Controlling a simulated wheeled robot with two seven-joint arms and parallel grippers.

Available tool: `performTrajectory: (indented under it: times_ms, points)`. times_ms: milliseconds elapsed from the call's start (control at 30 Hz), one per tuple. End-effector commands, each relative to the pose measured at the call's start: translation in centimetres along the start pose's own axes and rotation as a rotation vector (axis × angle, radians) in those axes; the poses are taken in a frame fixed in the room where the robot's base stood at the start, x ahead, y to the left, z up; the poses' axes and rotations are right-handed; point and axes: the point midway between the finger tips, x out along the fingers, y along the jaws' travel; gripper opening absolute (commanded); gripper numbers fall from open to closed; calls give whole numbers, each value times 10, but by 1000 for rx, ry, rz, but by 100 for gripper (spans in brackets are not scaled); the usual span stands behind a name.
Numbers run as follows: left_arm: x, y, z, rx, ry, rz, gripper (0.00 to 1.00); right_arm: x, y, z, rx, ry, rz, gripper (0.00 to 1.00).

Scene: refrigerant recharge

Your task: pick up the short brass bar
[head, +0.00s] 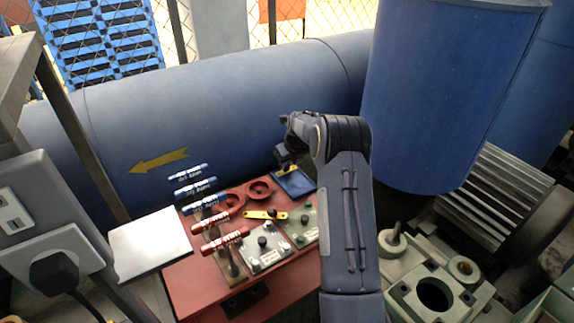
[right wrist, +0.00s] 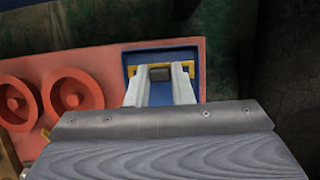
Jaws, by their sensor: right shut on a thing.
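The short brass bar (right wrist: 188,67) shows in the right wrist view at the blue tray (right wrist: 196,54), its two yellow ends sticking out on either side of my fingers. A dark grey block (right wrist: 159,74) sits between the fingers at the bar's middle. My right gripper (right wrist: 160,80) is shut on the bar at this block. I cannot tell whether the bar touches the tray. My left gripper is not in view.
A red panel (head: 190,285) carries red round cups (head: 259,190), blue- and red-handled levers (head: 222,241), another yellow bar (head: 256,215) and pale knobbed plates. A big blue pipe (head: 220,110) runs behind. A blue drum (head: 440,90) and green machine part (head: 400,270) stand right.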

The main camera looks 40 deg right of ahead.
Motion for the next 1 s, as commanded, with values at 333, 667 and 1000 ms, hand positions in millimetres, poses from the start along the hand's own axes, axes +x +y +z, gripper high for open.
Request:
performTrajectory:
  times_ms: [333, 667, 1000]
  points:
    - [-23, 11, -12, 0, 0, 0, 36, -74, 23, -2, -2, -4, 1, 0]
    - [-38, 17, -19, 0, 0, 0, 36, -127, 60, -38, -3, -2, 1, 0]
    - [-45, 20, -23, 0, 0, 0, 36, -149, 79, -59, -1, -1, 0, 0]
